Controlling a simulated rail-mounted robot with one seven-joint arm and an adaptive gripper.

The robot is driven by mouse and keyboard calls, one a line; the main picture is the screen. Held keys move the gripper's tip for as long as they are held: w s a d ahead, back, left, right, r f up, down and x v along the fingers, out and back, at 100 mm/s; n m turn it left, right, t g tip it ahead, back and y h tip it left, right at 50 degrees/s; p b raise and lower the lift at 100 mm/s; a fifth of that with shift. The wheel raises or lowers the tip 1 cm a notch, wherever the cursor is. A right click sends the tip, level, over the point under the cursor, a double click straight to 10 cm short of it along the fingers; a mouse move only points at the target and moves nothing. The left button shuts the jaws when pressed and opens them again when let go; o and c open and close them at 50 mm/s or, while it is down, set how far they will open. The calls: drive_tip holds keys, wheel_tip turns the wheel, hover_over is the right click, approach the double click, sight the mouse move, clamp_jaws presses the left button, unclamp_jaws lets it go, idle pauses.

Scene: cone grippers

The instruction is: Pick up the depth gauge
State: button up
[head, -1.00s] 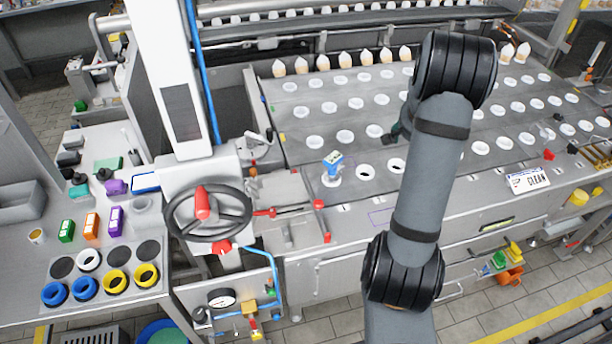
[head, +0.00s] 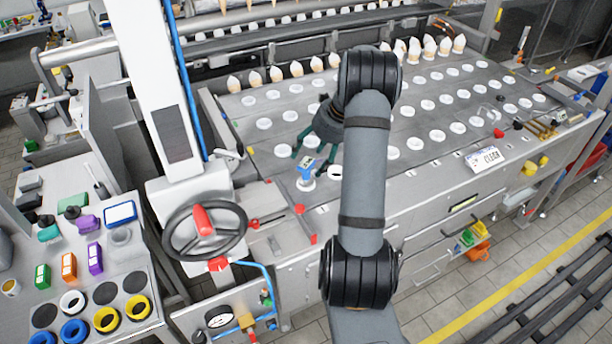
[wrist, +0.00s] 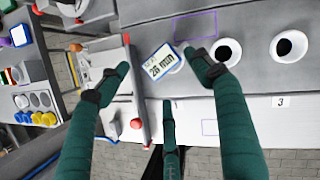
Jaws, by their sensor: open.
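The depth gauge (head: 306,168) is a small blue and white device standing on the grey machine deck, left of my arm in the head view. In the wrist view its screen (wrist: 160,62) reads "26 mm", and a round white part shows beside the screen. My gripper (head: 312,150) has dark green fingers. It is open just behind and above the gauge in the head view. In the wrist view my gripper (wrist: 160,76) has three spread fingers around the gauge's screen, with nothing held. Whether any finger touches the gauge cannot be told.
A handwheel (head: 204,231) and white column stand left in the head view. Wafer cones (head: 318,63) line the back. A "CLEAN" sign (head: 484,159) lies right.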

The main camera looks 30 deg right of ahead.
sight(307, 163)
drive_tip(key=shift+w+f, duration=0.1)
drive_tip(key=shift+f, duration=0.1)
drive_tip(key=p+x, duration=0.1)
drive_tip(key=x, duration=0.1)
drive_tip(key=p+x, duration=0.1)
drive_tip(key=x, duration=0.1)
drive_tip(key=shift+w, duration=0.4)
drive_tip(key=shift+w+f, duration=0.15)
drive_tip(key=shift+f, duration=0.25)
drive_tip(key=shift+c, duration=1.2)
clamp_jaws()
